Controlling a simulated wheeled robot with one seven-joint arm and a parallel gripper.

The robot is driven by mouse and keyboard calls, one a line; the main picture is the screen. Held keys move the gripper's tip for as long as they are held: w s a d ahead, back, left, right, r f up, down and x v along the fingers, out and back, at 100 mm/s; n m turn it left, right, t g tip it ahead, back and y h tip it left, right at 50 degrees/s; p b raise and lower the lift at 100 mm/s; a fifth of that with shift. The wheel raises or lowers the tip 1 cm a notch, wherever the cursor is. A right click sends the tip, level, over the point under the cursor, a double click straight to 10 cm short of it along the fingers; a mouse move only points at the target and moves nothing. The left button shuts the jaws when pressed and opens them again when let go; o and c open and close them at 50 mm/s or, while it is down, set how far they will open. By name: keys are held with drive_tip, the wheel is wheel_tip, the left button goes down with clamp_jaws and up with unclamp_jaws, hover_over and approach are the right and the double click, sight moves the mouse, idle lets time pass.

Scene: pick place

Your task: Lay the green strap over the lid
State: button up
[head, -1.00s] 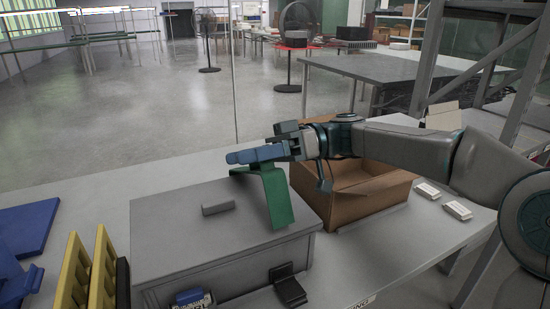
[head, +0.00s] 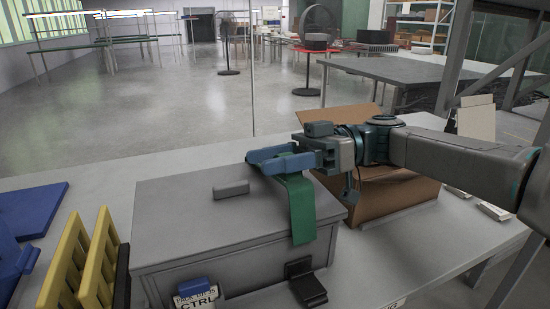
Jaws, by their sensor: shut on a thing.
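The green strap (head: 300,207) hangs from my gripper (head: 270,161) at the right end of the grey lid (head: 190,215). My gripper's blue fingers are shut on the strap's upper part, above the lid. The strap's lower end hangs down over the front right edge of the grey box. I cannot tell whether the strap touches the lid. The fingers hide part of the strap's top. A small grey handle (head: 231,189) stands on the lid, left of the strap.
An open cardboard box (head: 395,207) stands close on the right, behind my gripper. A black bracket (head: 306,283) and a blue CTRL tag (head: 197,291) are at the box's front. Yellow racks (head: 75,262) and a blue panel (head: 30,208) are at the left.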

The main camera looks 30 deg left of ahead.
drive_tip(key=o, duration=1.1)
drive_tip(key=r, duration=0.1)
drive_tip(key=r+p, duration=0.1)
drive_tip(key=r, duration=0.1)
drive_tip(key=r+p, duration=0.1)
drive_tip(key=r, duration=0.1)
drive_tip(key=shift+w+d, duration=0.15)
drive_tip(key=shift+d, duration=0.15)
drive_tip(key=w+d+r+p, duration=0.1)
drive_tip(key=d+r, duration=0.1)
drive_tip(key=d, duration=0.1)
drive_tip(key=w+d+r+p, duration=0.1)
drive_tip(key=d+r, duration=0.1)
drive_tip(key=d, duration=0.2)
drive_tip(key=w+d+r+p, duration=0.1)
drive_tip(key=d+r, duration=0.1)
drive_tip(key=d, duration=0.1)
drive_tip(key=shift+w+d, duration=0.15)
drive_tip(key=shift+w, duration=0.25)
